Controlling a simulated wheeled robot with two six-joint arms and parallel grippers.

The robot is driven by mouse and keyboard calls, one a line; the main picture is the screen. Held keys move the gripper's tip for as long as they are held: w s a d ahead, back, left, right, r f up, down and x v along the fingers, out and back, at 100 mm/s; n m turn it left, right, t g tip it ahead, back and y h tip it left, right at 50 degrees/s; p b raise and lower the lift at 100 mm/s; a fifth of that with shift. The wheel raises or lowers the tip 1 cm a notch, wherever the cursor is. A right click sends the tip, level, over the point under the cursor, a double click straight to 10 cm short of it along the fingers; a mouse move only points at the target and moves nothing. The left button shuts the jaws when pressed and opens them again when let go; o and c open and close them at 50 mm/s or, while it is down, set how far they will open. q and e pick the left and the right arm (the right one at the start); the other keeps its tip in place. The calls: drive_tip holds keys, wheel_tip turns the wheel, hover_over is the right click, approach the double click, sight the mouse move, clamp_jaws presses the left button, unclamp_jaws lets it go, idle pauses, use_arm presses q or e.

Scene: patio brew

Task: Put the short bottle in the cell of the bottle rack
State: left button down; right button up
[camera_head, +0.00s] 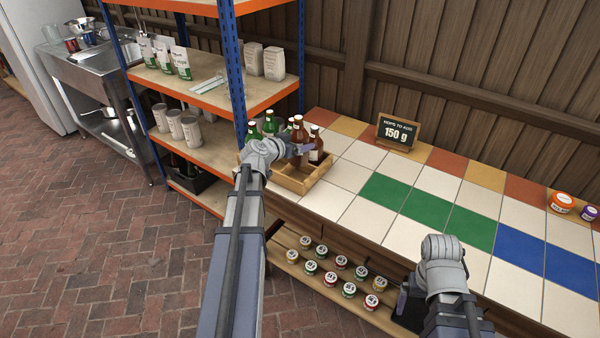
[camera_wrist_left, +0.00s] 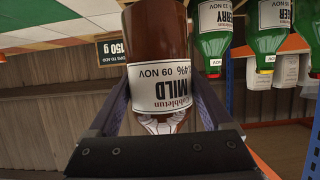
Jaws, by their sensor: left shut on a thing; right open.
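My left gripper (camera_head: 300,150) is at the wooden bottle rack (camera_head: 297,187) on the tiled counter. It is shut on a brown bottle (camera_head: 316,146) with a white label reading MILD, which fills the middle of the left wrist view (camera_wrist_left: 158,40).
A chalkboard sign (camera_head: 397,133) reading 150 g stands at the back of the counter. Shelving with a blue post (camera_head: 233,75) rises left of the rack. Jars (camera_head: 562,203) sit at the far right. The counter's coloured tiles between are clear. Several small cans (camera_head: 330,279) stand below.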

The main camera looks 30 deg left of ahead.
sight(294, 165)
use_arm(q)
drive_tip(key=shift+f+b, duration=3.85)
drive_tip(key=shift+f, duration=0.5)
drive_tip(key=shift+f, duration=0.1)
unclamp_jaws()
drive_tip(key=shift+r, duration=0.2)
drive_tip(key=p+v, duration=0.4)
drive_tip(key=v, duration=0.8)
drive_tip(key=shift+p, duration=0.35)
drive_tip(key=shift+f, duration=0.1)
